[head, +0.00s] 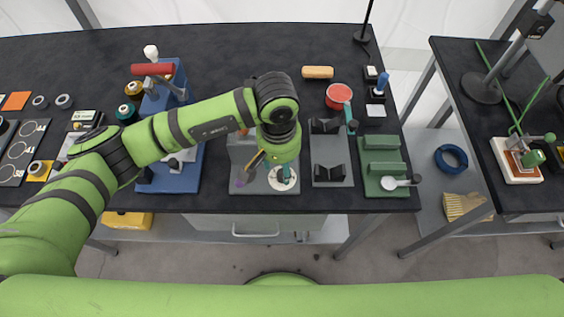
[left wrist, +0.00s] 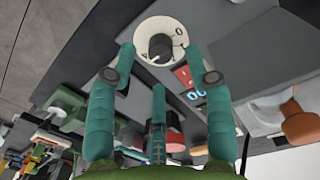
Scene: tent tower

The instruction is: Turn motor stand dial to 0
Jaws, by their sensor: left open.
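The motor stand (head: 242,150) is a grey block near the table's front edge, partly hidden by my left arm. Its dial is a dark knob (left wrist: 160,47) on a round white plate (left wrist: 148,30) with dark marks. The plate's edge also shows in the head view (head: 291,184). My left gripper (head: 284,172) is over the dial, pointing down. My right gripper is out of view.
A grey fixture with black V-blocks (head: 330,172) and a green fixture (head: 382,165) stand to the right. A blue stand (head: 182,175) is to the left. A red round container (head: 339,96) and a tan-handled item (head: 318,72) lie behind. A second table (head: 447,62) is at right.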

